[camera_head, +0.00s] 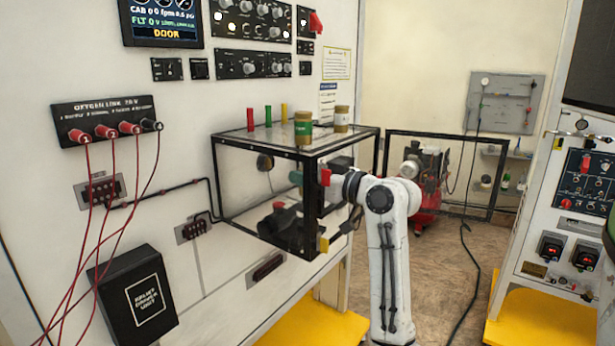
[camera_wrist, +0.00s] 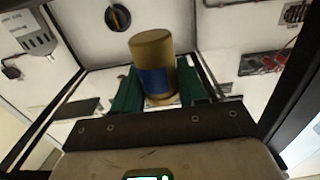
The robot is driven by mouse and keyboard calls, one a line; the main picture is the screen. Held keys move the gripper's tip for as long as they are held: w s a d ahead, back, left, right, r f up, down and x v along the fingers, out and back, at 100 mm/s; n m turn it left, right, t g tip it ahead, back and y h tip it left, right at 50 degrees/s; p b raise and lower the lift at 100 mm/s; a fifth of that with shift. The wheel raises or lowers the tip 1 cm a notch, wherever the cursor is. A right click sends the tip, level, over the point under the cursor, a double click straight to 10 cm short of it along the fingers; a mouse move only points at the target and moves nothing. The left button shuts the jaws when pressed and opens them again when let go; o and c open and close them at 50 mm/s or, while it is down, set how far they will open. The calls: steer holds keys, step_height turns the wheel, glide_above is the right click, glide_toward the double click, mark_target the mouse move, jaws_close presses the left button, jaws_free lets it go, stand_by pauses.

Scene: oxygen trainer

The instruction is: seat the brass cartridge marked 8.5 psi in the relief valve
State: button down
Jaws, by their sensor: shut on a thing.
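My gripper (camera_wrist: 157,85) has green fingers, shut on a brass cylindrical cartridge (camera_wrist: 152,48) with a blue band. Its marking is not readable. In the head view my gripper (camera_head: 297,178) is inside the clear black-framed box, partly hidden by the frame and reflections; the held cartridge cannot be made out there. A round dark fitting, perhaps the relief valve, is on the wall in the box (camera_head: 265,162). It also shows beyond the cartridge, up and left, in the wrist view (camera_wrist: 118,17). The cartridge appears apart from it.
A green-banded brass cartridge (camera_head: 303,128) and another brass cartridge (camera_head: 341,118) stand on the box top (camera_head: 250,142), near red, green and yellow pegs. A dark device with a red part (camera_head: 280,218) sits low in the box. Black frame bars lie close around my arm.

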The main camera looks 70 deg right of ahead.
stand_by(0.4)
steer(key=shift+s+f+b, duration=0.1)
steer(key=shift+f+b, duration=2.05)
steer(key=shift+f, duration=0.7)
steer(key=shift+f+b, duration=1)
steer(key=shift+f, duration=0.45)
steer(key=c, duration=0.5)
jaws_free()
steer(key=shift+c, duration=0.2)
steer(key=b+v, duration=0.1)
steer(key=v, duration=0.9)
steer(key=shift+s, duration=0.4)
